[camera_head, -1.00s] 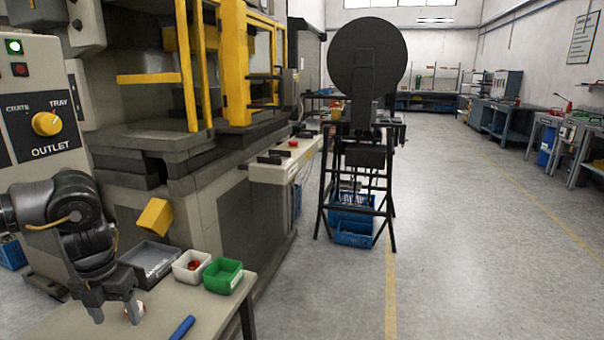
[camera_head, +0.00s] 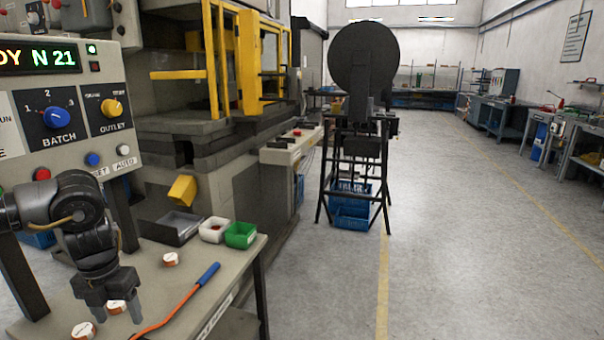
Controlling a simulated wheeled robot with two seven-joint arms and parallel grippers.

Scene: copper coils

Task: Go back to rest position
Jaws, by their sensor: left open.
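My left gripper (camera_head: 118,314) hangs over the near left of the grey table, fingers pointing down and apart. A small white and copper coil (camera_head: 117,305) shows between and behind the fingers, partly hidden by them. It looks to rest on the table, but I cannot tell whether a finger touches it. A second coil (camera_head: 170,259) lies further back on the table, and a third coil (camera_head: 83,330) lies at the lower left. My right gripper is not in view.
The table (camera_head: 222,280) holds a grey tray (camera_head: 178,228), a white bin (camera_head: 213,229), a green bin (camera_head: 240,235) and a blue-handled tool (camera_head: 208,273) with an orange part. A control panel (camera_head: 60,115) stands behind my left arm. The floor to the right is open.

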